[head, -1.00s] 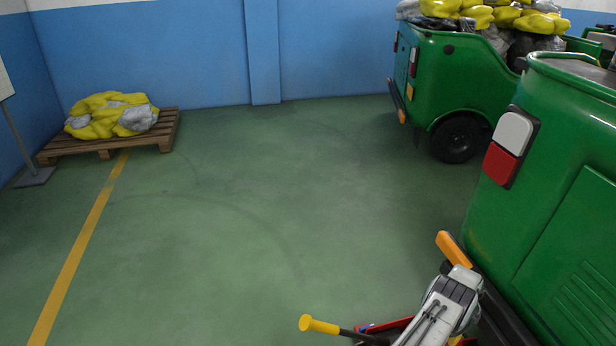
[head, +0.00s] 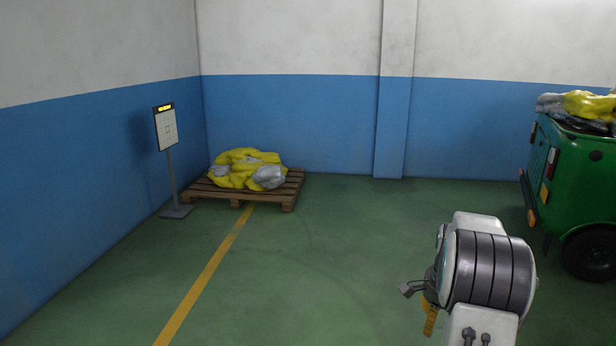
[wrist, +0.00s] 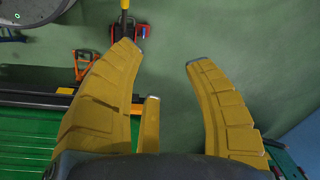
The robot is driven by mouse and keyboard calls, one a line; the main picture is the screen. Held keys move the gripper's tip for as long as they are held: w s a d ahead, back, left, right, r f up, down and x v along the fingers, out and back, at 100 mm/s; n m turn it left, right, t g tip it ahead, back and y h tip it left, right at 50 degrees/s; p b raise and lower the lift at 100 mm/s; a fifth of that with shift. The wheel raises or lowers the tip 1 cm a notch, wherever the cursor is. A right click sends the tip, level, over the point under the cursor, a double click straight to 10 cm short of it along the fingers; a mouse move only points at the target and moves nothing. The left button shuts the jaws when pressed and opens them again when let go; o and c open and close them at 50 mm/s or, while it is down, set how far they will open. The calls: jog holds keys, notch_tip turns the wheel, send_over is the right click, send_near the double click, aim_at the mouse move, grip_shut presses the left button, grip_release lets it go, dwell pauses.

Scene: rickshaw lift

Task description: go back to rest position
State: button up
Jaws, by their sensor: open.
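My gripper is open and empty in the wrist view (wrist: 163,54), with two curved yellow fingers spread apart and bare green floor between their tips. In the head view my arm rises at the lower right, and only a small yellow part of the gripper shows below the wrist, partly hidden by the arm. In the wrist view a red tool (wrist: 127,30) with a yellow handle end lies beyond the left fingertip. The gripper appears apart from it.
A green rickshaw (head: 578,165) loaded with bags stands at the right. A pallet (head: 290,192) with yellow and grey sacks (head: 247,168) lies at the back wall beside a sign stand (head: 166,132). Green vehicle bodywork (wrist: 35,130) fills the wrist view's lower left. The middle floor is clear.

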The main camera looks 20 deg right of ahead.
jog(key=s+a+r+n+t+p, duration=0.15)
jog(key=a+r+n+p, duration=0.3)
jog(key=a+r, duration=0.55)
jog(key=s+a+r+n+p, duration=0.3)
jog(key=a+r+n, duration=0.3)
jog(key=a, duration=0.5)
jog(key=s+a+r+n+p, duration=0.3)
jog(key=s+a+n, duration=0.1)
jog(key=s+a, duration=0.2)
jog(key=s+a+r+n+y+p, duration=0.1)
jog(key=s+a+r+n+p, duration=0.2)
jog(key=s+a+n, duration=0.1)
jog(key=shift+s+a+r, duration=0.15)
jog(key=shift+s+a, duration=0.7)
jog(key=shift+s, duration=0.35)
jog(key=shift+t, duration=0.25)
jog(key=shift+c, duration=0.8)
jog(key=shift+a, duration=0.1)
